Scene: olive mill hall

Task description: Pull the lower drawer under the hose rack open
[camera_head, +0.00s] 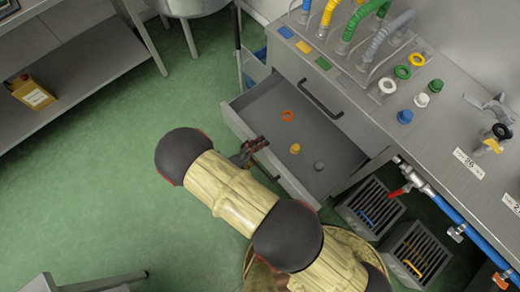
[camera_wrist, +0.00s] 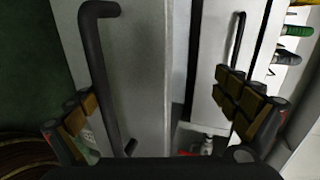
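The lower drawer (camera_head: 268,112) under the hose rack stands pulled well out of the grey cabinet. An orange ring (camera_head: 288,116), a yellow cap (camera_head: 295,148) and a grey cap (camera_head: 319,166) lie in it. The drawer's black bar handle (camera_wrist: 98,62) is large in the wrist view. My gripper (camera_head: 252,148) is at the drawer's front in the head view. In the wrist view its padded fingers (camera_wrist: 160,112) are spread wide, with the handle nearer the left finger and not clamped. The upper drawer's handle (camera_head: 320,100) is on a closed front behind.
The bench top (camera_head: 440,130) carries hoses, rings and caps. Two slatted crates (camera_head: 372,208) stand on the floor right of the drawer, beside a round basket (camera_head: 345,240). A shelf with a yellow box (camera_head: 33,92) is at left. The green floor left of the drawer is clear.

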